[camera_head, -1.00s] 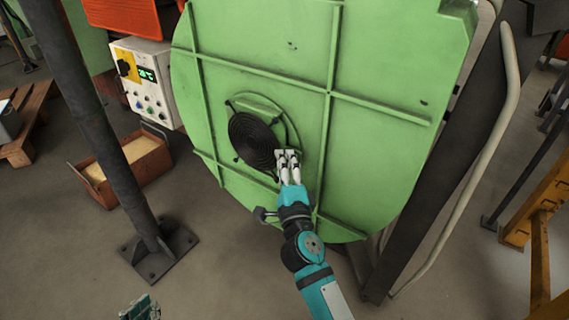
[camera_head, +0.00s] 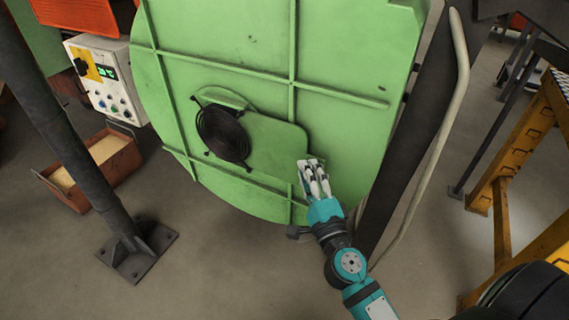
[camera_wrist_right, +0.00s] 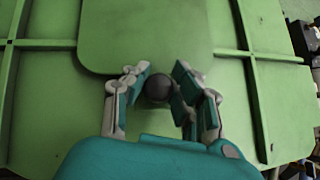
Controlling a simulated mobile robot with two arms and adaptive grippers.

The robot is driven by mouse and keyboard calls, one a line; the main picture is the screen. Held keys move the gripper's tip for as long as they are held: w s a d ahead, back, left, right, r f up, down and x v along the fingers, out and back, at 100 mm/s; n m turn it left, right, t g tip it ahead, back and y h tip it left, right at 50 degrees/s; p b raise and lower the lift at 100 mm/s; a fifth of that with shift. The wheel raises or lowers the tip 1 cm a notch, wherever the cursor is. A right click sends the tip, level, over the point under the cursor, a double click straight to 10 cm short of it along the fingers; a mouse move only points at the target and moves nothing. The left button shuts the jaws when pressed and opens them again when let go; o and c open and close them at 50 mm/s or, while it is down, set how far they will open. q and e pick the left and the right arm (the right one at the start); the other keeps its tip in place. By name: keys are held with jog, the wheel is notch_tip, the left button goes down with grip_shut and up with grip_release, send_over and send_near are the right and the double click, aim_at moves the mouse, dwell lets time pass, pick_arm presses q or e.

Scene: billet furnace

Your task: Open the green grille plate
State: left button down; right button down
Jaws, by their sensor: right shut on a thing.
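The green grille plate (camera_head: 272,142) is a flat green panel with a rounded corner on the big round green door (camera_head: 345,60). It lies to the right of the round black grille (camera_head: 222,135) and covers part of a vertical rib. My right gripper (camera_head: 312,170) is at the plate's lower right edge. The right wrist view shows a dark round knob (camera_wrist_right: 158,88) between its fingers at the edge of the plate (camera_wrist_right: 145,35). The right gripper is shut on this knob; the fingers hide it in the head view. My left gripper is out of view.
A dark post (camera_head: 75,130) stands at the left, with a control box (camera_head: 103,85) and an open brown box (camera_head: 95,170) behind it. A pale pipe (camera_head: 435,140) runs along the door's right side. A yellow frame (camera_head: 505,180) stands farther right.

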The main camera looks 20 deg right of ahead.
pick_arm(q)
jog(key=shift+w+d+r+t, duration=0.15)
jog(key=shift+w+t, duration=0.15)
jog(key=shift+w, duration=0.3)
pick_arm(e)
jog(key=shift+s+d, duration=1.05)
jog(key=shift+s, duration=0.05)
jog(key=c, duration=1)
grip_release()
jog(key=shift+w, duration=0.1)
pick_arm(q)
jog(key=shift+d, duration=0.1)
pick_arm(e)
jog(key=shift+a, duration=0.1)
jog(key=v, duration=1.2)
